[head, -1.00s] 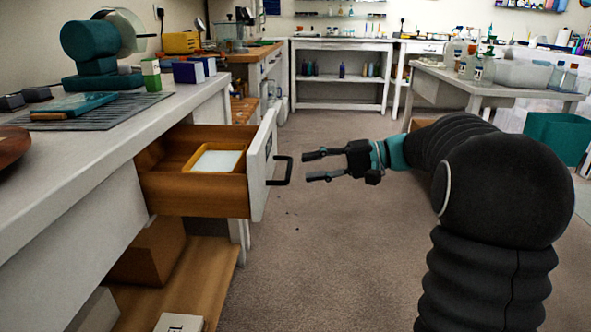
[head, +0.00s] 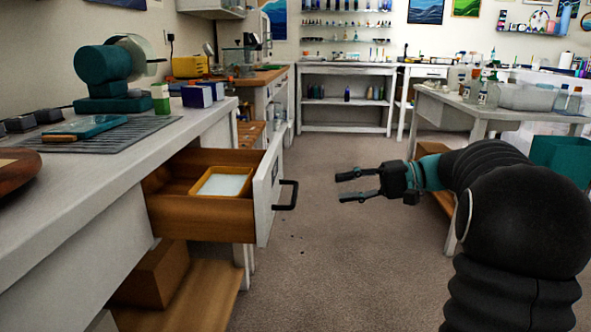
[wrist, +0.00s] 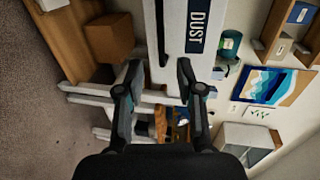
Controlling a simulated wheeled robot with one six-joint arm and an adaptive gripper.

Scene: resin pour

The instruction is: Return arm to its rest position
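My gripper (head: 341,187) is open and empty, held in the air over the carpeted floor. It points left, toward the black handle (head: 286,195) of the open drawer (head: 205,213), with a clear gap between the fingertips and the handle. In the wrist view my gripper (wrist: 160,78) shows both fingers spread apart with nothing between them. A white panel (wrist: 190,25) with a "DUST" label lies beyond the fingertips in that view. My arm is bent at the right of the head view.
The open drawer holds a yellow-rimmed tray (head: 223,184) and juts from the left workbench (head: 170,150). A white table (head: 480,112) with bottles and bins stands at right, a teal bin (head: 560,156) beside it.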

